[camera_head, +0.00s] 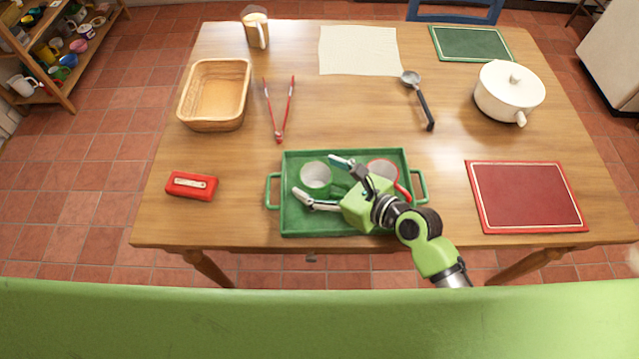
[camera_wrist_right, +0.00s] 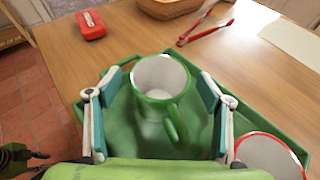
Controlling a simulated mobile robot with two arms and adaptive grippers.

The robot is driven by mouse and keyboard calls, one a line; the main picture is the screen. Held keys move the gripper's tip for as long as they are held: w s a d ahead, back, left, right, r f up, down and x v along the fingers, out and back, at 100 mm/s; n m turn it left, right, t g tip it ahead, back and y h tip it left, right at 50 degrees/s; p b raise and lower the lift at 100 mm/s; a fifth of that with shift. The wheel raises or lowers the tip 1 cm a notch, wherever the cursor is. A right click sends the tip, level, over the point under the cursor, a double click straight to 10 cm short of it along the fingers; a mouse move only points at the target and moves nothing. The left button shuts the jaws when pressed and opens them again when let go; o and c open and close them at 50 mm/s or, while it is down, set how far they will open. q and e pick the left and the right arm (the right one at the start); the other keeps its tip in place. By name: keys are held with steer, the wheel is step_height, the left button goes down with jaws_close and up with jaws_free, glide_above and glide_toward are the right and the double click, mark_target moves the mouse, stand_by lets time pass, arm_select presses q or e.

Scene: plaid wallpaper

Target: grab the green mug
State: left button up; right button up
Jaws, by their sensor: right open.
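The green mug (camera_head: 316,176) stands upright in the green tray (camera_head: 345,230), in the tray's left half. In the right wrist view the green mug (camera_wrist_right: 160,85) shows its white inside, and its handle points toward my gripper. My right gripper (camera_head: 318,180) is open and reaches in from the right. In the right wrist view its two fingers (camera_wrist_right: 158,108) stand on either side of the mug, apart from it. A red mug (camera_head: 384,170) stands in the tray's right half, partly hidden by my right gripper. My left gripper is not in view.
A red box (camera_head: 191,185) lies left of the tray. Red tongs (camera_head: 280,115) and a wicker basket (camera_head: 214,122) lie behind it. A red board (camera_head: 525,197) lies to the right.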

steer(key=shift+w+a+f, duration=0.1)
steer(key=shift+w+a, duration=0.1)
steer(key=shift+a, duration=0.05)
steer(key=c, duration=1.4)
